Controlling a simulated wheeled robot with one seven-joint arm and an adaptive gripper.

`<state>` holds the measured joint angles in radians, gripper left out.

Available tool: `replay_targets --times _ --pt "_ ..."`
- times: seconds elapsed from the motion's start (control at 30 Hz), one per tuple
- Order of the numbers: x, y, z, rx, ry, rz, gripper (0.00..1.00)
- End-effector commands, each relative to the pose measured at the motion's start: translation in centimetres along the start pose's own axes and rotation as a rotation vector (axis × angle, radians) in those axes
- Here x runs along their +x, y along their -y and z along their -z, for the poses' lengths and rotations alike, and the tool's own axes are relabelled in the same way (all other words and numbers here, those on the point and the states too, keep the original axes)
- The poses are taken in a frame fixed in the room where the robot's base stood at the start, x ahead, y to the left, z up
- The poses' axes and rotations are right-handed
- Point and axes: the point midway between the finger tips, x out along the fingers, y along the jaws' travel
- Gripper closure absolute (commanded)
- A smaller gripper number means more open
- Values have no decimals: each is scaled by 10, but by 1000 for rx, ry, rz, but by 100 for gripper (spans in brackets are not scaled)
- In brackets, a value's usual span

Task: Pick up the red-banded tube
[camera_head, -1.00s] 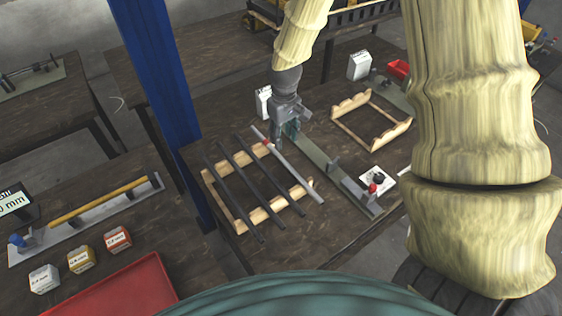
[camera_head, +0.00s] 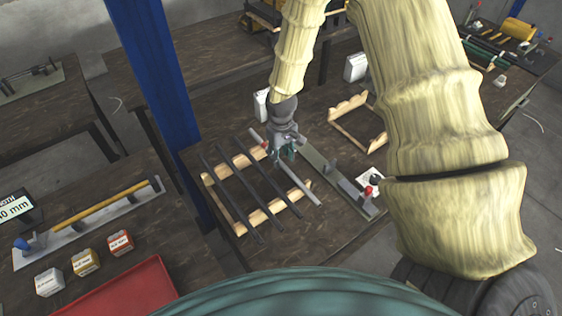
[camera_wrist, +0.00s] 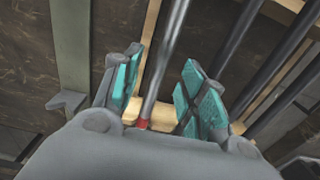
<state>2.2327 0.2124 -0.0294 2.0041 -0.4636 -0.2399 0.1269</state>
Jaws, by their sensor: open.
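The red-banded tube (camera_head: 299,184) is light grey and lies across the wooden rack (camera_head: 272,211), at the right end of a row of darker tubes. Its red band (camera_head: 265,145) shows near the far end. My gripper (camera_head: 285,156) is over the tube, near the band. In the wrist view my gripper (camera_wrist: 158,95) is open, with teal pads on either side of the grey tube (camera_wrist: 164,65). The red band (camera_wrist: 142,124) shows low between the fingers, close to the palm. I cannot tell whether either pad touches the tube.
Several dark tubes (camera_head: 234,195) lie left of the red-banded one on the same rack. A grey rail fixture (camera_head: 330,178) stands just right of it. An empty wooden rack (camera_head: 348,118) is further right. A blue post (camera_head: 160,90) rises at the table's left.

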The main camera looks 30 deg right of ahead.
Motion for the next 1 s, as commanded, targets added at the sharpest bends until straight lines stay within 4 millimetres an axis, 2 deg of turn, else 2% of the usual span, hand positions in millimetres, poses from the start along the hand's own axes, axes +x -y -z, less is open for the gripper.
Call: replay_targets --times 0.23,0.57,0.6,0.8,0.83,1.0 --pt "19 0 0 -1 1 0 58" --pt "23 0 0 -1 0 0 58" --pt "23 0 0 -1 0 0 60" --pt "23 0 0 -1 0 0 96" --pt "23 0 0 -1 0 0 100" --pt "22 0 0 -1 -1 0 100"
